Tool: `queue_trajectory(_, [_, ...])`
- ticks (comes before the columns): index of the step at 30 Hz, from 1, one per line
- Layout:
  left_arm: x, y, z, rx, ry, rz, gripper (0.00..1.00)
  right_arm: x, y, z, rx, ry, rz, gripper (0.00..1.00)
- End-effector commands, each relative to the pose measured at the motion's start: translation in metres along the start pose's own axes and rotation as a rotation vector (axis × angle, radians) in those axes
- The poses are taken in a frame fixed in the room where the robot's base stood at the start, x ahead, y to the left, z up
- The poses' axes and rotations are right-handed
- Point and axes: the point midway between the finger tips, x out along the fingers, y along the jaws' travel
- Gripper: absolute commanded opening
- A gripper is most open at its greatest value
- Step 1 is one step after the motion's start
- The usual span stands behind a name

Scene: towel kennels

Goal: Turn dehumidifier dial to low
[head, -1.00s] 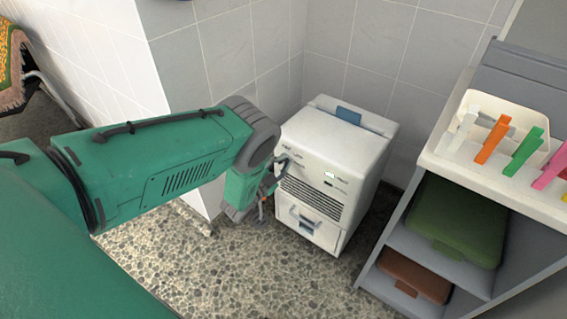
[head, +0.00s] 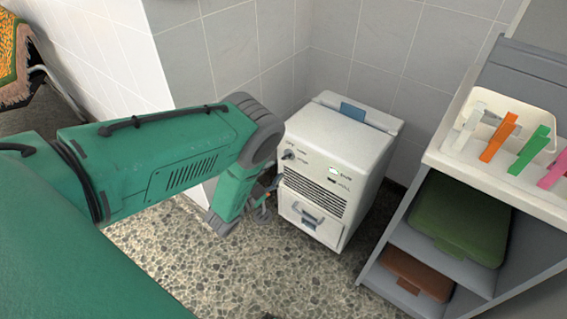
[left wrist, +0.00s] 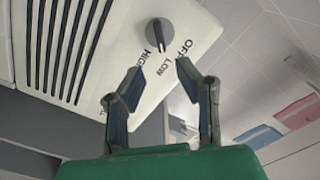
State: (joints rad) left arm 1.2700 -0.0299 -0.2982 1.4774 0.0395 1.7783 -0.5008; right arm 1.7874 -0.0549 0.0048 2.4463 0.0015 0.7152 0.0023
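The white dehumidifier (head: 335,165) stands on the floor against the tiled wall. Its grey dial (head: 288,155) is on the upper left of the front panel. In the left wrist view the dial (left wrist: 159,35) has OFF, LOW and HIGH printed around it. The dial's ridge points down, with its lower end close to LOW, between OFF and HIGH; its exact setting is hard to tell. My left gripper (left wrist: 160,76) is open and empty, fingertips apart from the dial. In the head view the left gripper (head: 268,190) is below and left of the dial. My right gripper is not in view.
A grey shelf (head: 450,270) to the right holds a green case (head: 455,220) and a brown case (head: 417,275). On its top a white bin (head: 500,110) has coloured clips. A white wall corner rises behind my left arm. Pebbled floor (head: 260,265) is clear in front.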

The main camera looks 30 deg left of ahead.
Motion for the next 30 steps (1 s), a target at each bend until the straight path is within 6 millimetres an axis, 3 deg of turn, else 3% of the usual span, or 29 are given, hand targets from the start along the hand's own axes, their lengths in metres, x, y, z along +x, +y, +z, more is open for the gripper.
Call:
queue_trajectory(3, [-0.025, 0.001, 0.001, -0.001, -0.003, 0.002, 0.29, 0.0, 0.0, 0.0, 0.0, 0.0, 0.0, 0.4])
queue_trajectory(9, [-0.048, 0.001, 0.001, -0.001, -0.002, 0.002, 0.29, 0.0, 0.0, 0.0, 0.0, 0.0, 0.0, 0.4])
queue_trajectory(30, [-0.053, 0.002, 0.002, -0.01, -0.018, 0.008, 0.29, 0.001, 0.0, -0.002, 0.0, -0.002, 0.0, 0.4])
